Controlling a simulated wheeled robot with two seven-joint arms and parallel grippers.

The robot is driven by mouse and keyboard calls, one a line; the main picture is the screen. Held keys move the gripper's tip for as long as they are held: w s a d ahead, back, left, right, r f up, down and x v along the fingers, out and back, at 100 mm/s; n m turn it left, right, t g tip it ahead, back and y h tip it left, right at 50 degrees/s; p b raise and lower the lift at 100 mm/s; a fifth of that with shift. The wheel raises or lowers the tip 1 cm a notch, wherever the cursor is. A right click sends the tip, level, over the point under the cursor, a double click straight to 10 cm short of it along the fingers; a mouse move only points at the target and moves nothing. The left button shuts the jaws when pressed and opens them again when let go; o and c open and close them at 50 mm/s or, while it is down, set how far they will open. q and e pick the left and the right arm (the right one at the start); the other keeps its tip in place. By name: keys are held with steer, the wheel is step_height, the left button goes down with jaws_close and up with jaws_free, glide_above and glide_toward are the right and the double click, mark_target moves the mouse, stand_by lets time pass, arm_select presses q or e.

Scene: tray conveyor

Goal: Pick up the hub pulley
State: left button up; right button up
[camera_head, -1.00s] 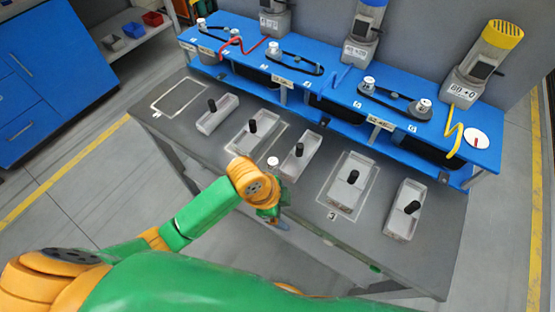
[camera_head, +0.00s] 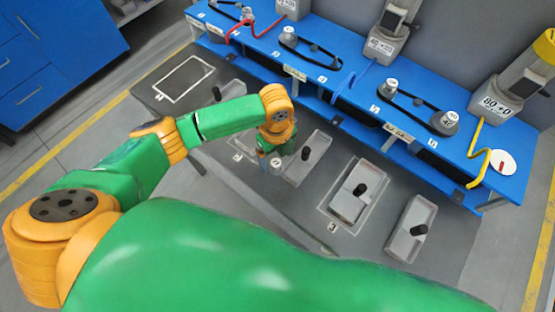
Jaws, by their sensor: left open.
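My left arm reaches in from the left, and its gripper (camera_head: 273,163) points down over the grey table at the near side of the middle tray (camera_head: 295,172). The jaws are small and partly hidden by the wrist; they look empty. Pale round pulleys with black belts stand on the blue bench, one pair (camera_head: 391,86) right of centre and one pair (camera_head: 290,36) further left. I cannot tell which part is the hub pulley. The tray behind my arm is mostly hidden. My right gripper is out of view.
Grey trays with black posts stand in a row, including a right-middle tray (camera_head: 343,206) and an end tray (camera_head: 401,245). The blue bench (camera_head: 340,70) with motor units runs behind. A white-outlined area (camera_head: 183,78) at the table's left is empty.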

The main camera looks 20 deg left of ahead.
mark_target(276, 162)
arm_select(q)
steer(key=f, duration=0.1)
steer(key=s+f, duration=0.1)
steer(key=f, duration=0.1)
steer(key=shift+w+f, duration=0.3)
steer(key=shift+w, duration=0.05)
steer(key=shift+s, duration=0.1)
jaws_close()
steer(key=shift+r, duration=0.15)
